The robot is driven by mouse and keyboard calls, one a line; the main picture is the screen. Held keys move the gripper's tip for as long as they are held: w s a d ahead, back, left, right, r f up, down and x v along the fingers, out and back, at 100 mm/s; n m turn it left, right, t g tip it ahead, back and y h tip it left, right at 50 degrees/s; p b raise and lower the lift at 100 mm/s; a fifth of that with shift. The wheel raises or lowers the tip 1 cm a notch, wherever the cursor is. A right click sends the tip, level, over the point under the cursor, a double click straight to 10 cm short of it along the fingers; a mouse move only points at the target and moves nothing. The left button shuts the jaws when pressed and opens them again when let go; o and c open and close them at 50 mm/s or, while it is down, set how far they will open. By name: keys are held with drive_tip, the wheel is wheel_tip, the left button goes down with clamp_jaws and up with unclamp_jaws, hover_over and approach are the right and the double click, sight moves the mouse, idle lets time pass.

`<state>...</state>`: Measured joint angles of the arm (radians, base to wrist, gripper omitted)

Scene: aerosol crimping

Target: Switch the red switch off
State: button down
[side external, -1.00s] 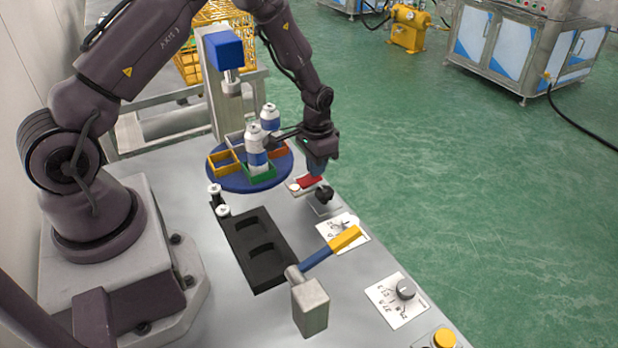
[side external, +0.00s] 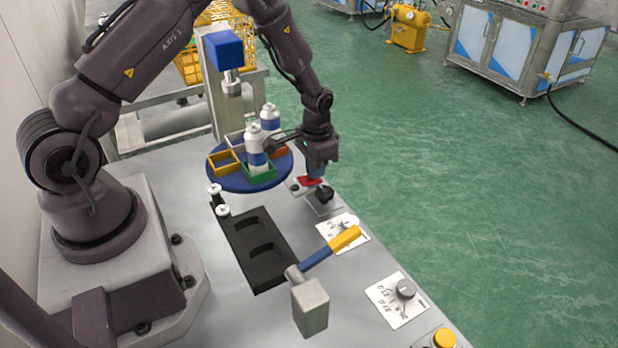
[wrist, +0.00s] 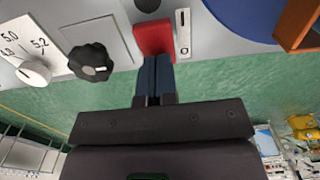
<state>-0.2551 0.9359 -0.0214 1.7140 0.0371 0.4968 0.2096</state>
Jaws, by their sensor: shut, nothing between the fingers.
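The red switch (side external: 307,181) sits on a small light plate at the right edge of the bench, past the blue turntable. My gripper (side external: 317,174) is over it, pointing down, and hides part of it. In the wrist view the red switch (wrist: 154,38) is just beyond the tips of my shut blue fingers (wrist: 156,62). The fingers overlap its near edge and appear to touch it. A marked white strip (wrist: 183,34) with a line and a circle is beside it. How far the switch is tilted is hard to tell.
A black knob (side external: 324,194) stands close to the switch, and shows in the wrist view (wrist: 91,62). The blue turntable (side external: 222,184) carries trays and white-blue cans (side external: 256,152). A lever with a yellow handle (side external: 345,238) and dial plates lie nearer the front.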

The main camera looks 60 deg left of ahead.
wheel_tip(320, 180, up, 10)
drive_tip(key=shift+r, duration=0.15)
idle(0.9)
